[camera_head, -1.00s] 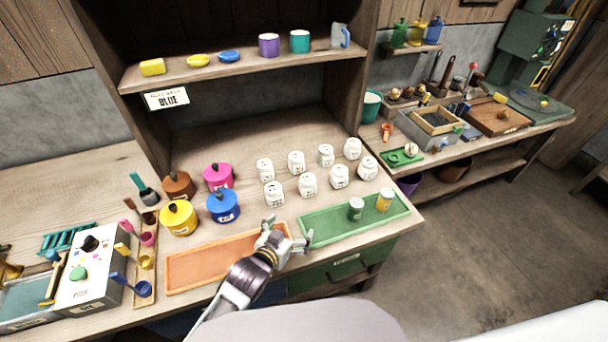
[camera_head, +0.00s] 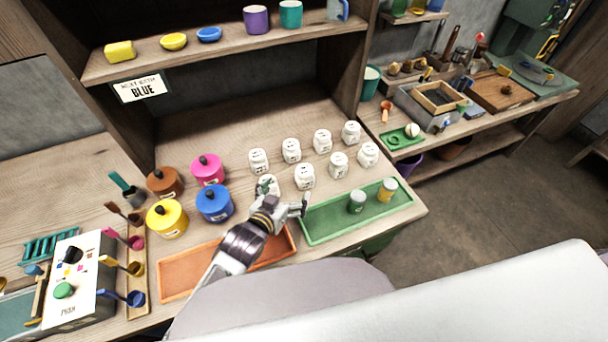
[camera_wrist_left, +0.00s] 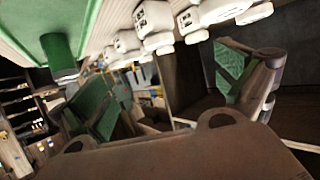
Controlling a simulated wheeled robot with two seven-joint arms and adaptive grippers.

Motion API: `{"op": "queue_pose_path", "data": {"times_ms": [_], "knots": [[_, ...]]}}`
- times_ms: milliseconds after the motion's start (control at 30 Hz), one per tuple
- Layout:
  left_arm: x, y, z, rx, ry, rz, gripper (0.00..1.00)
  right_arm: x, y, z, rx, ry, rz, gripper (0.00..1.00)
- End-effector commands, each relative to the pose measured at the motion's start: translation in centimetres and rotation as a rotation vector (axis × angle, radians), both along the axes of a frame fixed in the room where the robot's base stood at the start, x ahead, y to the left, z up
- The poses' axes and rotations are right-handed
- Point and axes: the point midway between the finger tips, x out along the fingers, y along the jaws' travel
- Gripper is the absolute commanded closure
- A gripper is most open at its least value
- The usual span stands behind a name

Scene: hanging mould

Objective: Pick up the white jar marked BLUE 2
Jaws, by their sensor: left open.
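Several white jars stand upright in two rows on the table in the head view; their labels are too small to read, so I cannot tell which is BLUE 2. My left gripper (camera_head: 285,194) is open and empty, at the front of the rows. The front jar right of that one (camera_head: 304,177) stands just behind the gripper's right finger. In the left wrist view, the open fingers (camera_wrist_left: 168,88) have green pads, and several jars (camera_wrist_left: 154,22) show upside down beyond them. My right gripper is not in view.
An orange tray (camera_head: 186,278) lies at the front left. A green tray (camera_head: 322,232) with two tins (camera_head: 357,202) lies at the right. Yellow (camera_head: 167,219) and blue (camera_head: 214,204) lidded pots stand left of the jars.

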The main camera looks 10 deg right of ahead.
Motion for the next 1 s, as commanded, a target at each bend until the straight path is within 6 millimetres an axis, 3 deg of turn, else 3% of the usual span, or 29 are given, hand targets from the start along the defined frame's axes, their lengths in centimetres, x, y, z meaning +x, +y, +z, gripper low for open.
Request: {"op": "queue_pose_path", "data": {"times_ms": [367, 1000], "knots": [[0.5, -0.3, -0.3, 0.000, 0.000, 0.001, 0.00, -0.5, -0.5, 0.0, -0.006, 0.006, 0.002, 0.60], [4.9, -3.3, -2.5, 0.000, 0.000, 0.000, 0.00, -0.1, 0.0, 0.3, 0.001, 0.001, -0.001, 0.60]]}}
